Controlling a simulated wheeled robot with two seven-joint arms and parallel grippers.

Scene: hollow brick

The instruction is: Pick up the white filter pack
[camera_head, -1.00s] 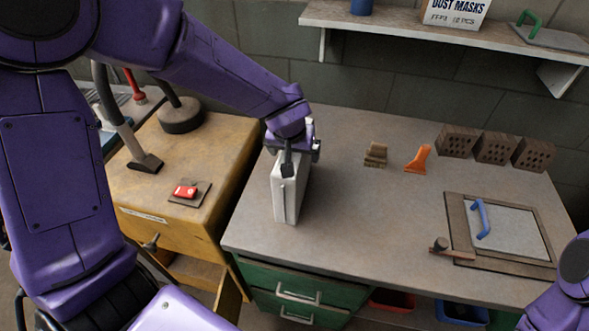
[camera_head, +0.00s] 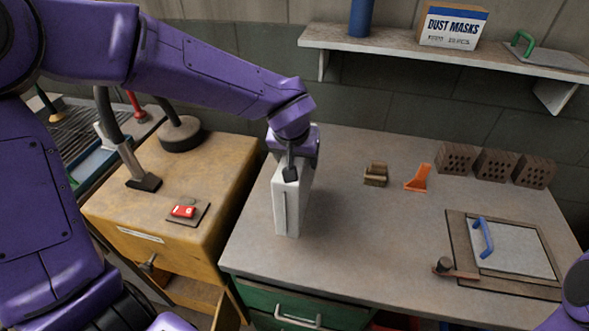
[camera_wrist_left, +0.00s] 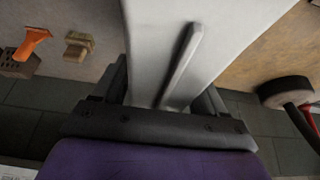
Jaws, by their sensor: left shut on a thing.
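The white filter pack (camera_head: 286,210) is a tall, narrow, upright block over the left part of the grey workbench (camera_head: 345,230). My left gripper (camera_head: 290,172) comes down on its upper end and is shut on it. In the left wrist view the pack (camera_wrist_left: 215,30) fills the middle between the dark fingers (camera_wrist_left: 160,95), with a raised pale ridge along its face. I cannot tell whether its lower end is clear of the bench. My right gripper is out of view; only a bit of my right arm shows at the lower right edge.
A yellow cabinet (camera_head: 190,235) with a red-buttoned switch (camera_head: 183,211) stands left. An orange tool (camera_head: 417,178), a small brown block (camera_head: 376,174), hollow bricks (camera_head: 495,164) and a blue-handled panel (camera_head: 515,250) are on the bench. A shelf with a dust-mask box (camera_head: 453,27) is above.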

